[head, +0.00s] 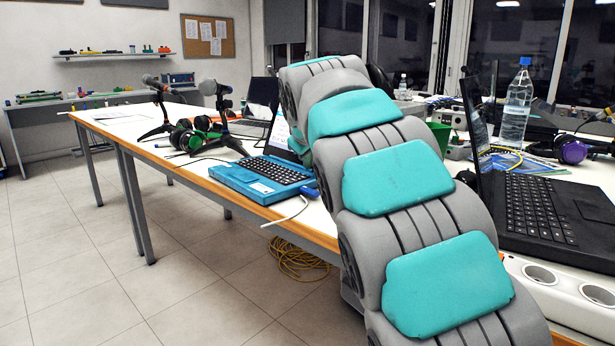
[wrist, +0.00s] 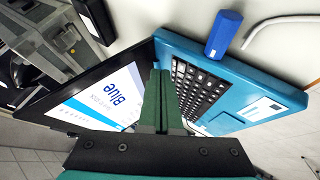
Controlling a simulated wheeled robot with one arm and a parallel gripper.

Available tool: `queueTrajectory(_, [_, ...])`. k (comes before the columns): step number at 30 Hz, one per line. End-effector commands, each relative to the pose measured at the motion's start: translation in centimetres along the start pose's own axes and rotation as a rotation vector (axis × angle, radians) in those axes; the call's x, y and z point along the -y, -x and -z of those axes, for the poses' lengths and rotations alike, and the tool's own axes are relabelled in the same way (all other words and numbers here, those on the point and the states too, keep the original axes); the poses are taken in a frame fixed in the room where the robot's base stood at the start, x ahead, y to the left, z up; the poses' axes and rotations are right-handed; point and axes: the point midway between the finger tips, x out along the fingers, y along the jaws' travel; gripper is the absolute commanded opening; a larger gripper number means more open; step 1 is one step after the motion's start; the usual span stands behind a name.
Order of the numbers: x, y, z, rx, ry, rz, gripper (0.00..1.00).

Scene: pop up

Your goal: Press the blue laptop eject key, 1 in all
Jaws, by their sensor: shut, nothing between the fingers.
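The blue laptop (head: 262,188) stands open on the long white table in the head view, partly behind my arm. The screen is tilted up on the left and the keyboard lies on the right. My gripper (wrist: 160,72) has its green fingers together and empty, in front of the line between screen and keyboard. The fingers cover part of the keyboard's edge. I cannot make out the eject key or whether the fingers touch the laptop.
A blue stick (wrist: 223,33) lies beside the laptop, near a white cable (wrist: 285,22). Headphones (head: 187,137) and microphones on stands (head: 158,95) are farther left. A black laptop (head: 535,205) and a water bottle (head: 516,103) stand right of my arm.

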Motion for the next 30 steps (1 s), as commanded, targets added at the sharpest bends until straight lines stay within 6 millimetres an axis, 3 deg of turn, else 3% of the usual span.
queueTrajectory(30, [0.55, -0.73, -0.54, 0.000, 0.000, 0.000, 0.00])
